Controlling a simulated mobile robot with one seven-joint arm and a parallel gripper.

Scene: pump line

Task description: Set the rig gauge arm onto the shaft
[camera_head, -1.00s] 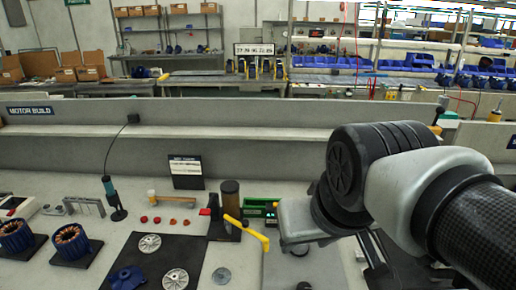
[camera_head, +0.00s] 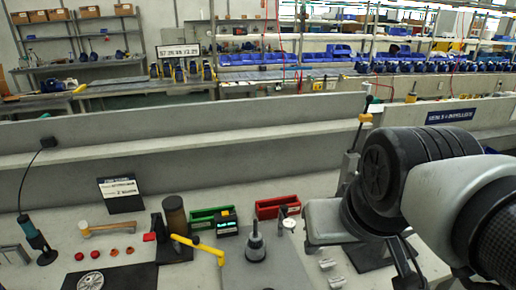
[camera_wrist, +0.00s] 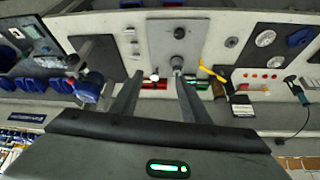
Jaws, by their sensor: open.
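A dark stepped upright shaft (camera_head: 256,246) stands on a grey plate (camera_head: 232,272) on the bench in the head view. A small gauge with a round pale dial (camera_head: 289,223) stands just right of and behind the shaft, in front of the red bin. Its dial appears in the wrist view (camera_wrist: 154,76), between my fingers in the picture. My gripper (camera_wrist: 153,80) is open with nothing between its fingers, above the bench. In the head view my arm hides the fingertips.
A red bin (camera_head: 268,208) and a green bin (camera_head: 203,216) stand behind the plate. A yellow lever (camera_head: 198,247) reaches toward the plate from the left. Small metal blocks (camera_head: 332,272) lie at its right. A low wall (camera_head: 130,160) runs behind the bench.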

